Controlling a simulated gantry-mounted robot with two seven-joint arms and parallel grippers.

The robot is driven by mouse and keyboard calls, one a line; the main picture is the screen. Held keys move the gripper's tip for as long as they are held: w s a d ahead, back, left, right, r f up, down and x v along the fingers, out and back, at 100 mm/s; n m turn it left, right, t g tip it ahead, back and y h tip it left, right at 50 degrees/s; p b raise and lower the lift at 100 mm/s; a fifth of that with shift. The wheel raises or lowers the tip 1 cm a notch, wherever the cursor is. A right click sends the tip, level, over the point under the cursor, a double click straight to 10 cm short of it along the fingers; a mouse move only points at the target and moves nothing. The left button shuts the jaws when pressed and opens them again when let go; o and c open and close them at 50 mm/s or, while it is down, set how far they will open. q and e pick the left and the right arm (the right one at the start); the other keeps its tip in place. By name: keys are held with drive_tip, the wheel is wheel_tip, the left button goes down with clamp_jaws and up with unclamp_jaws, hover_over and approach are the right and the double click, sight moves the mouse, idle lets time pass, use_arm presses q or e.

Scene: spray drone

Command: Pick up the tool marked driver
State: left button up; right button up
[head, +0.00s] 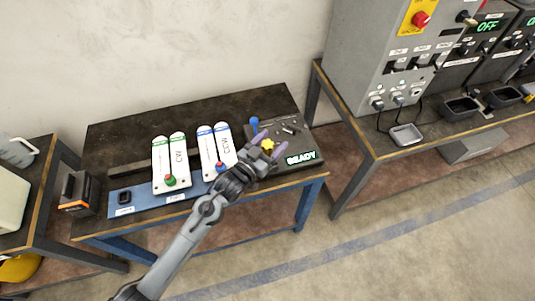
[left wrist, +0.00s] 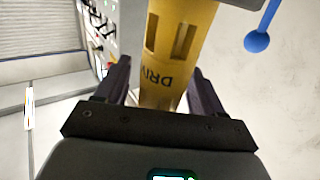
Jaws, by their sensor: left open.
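The yellow tool (head: 267,144) stands at the right end of the dark workbench. In the left wrist view it is a large yellow body (left wrist: 172,50) with slots and dark lettering that reads "DRIV", the rest cut off. My left gripper (head: 268,142) reaches over the bench from the front. Its two dark fingers (left wrist: 158,75) are open, one on each side of the yellow body, with a gap visible on the left side. I cannot tell whether either finger touches it. My right gripper is not in view.
A blue ball-ended part (head: 254,122) stands just behind the tool; it also shows in the left wrist view (left wrist: 257,41). A lit "READY" sign (head: 301,158) is to the right. White panels with green (head: 170,160) and blue (head: 216,148) knobs lie left of the gripper.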

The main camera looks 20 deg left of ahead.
use_arm(q)
drive_tip(key=shift+r, duration=0.1)
clamp_jaws()
